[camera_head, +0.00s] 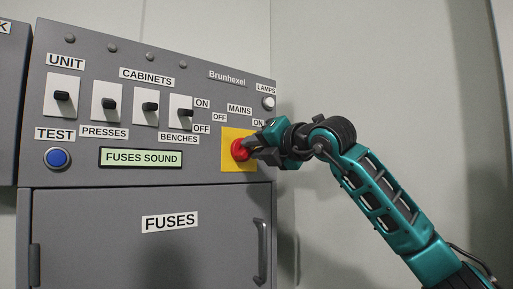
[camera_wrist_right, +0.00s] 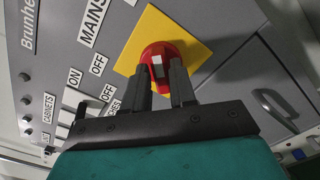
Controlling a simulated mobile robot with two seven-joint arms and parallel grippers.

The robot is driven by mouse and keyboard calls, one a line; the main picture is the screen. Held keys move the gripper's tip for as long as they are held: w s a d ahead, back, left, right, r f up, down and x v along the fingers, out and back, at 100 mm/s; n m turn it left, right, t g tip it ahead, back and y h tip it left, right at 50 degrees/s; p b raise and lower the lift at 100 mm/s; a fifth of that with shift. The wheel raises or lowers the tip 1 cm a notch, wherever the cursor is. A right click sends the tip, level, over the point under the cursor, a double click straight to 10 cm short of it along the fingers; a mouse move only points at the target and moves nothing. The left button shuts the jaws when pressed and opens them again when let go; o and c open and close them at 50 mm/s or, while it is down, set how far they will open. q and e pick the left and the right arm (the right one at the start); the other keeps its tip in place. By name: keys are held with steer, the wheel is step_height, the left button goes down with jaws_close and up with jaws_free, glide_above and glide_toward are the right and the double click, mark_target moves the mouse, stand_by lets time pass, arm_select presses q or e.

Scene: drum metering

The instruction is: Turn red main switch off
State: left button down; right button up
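The red main switch (camera_head: 240,149) is a round knob on a yellow plate (camera_head: 228,166), at the right of the grey panel under the MAINS label, with OFF at its upper left and ON at its upper right. My right gripper (camera_head: 250,146) reaches it from the right. In the right wrist view the red switch (camera_wrist_right: 161,58) shows a white mark, and the two dark fingers of my right gripper (camera_wrist_right: 161,82) sit on either side of its raised grip, seemingly closed on it. The fingers partly hide the knob. My left gripper is not in view.
Several black toggle switches (camera_head: 109,103) stand left of the main switch. A blue TEST button (camera_head: 57,158) and a FUSES SOUND display (camera_head: 141,158) are below them. Under the panel is the FUSES door (camera_head: 130,255) with a handle (camera_head: 262,252). A white LAMPS knob (camera_head: 268,103) is above my gripper.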

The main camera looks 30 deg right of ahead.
jaws_close()
steer(key=shift+a+r+n+p, duration=0.15)
steer(key=shift+n+p, duration=0.95)
steer(key=shift+n, duration=3.35)
steer(key=shift+a+f+n+p, duration=0.15)
steer(key=shift+n+p, duration=0.95)
steer(key=shift+n, duration=3.35)
steer(key=shift+o, duration=1.9)
jaws_free()
steer(key=shift+a, duration=0.1)
steer(key=shift+s, duration=0.1)
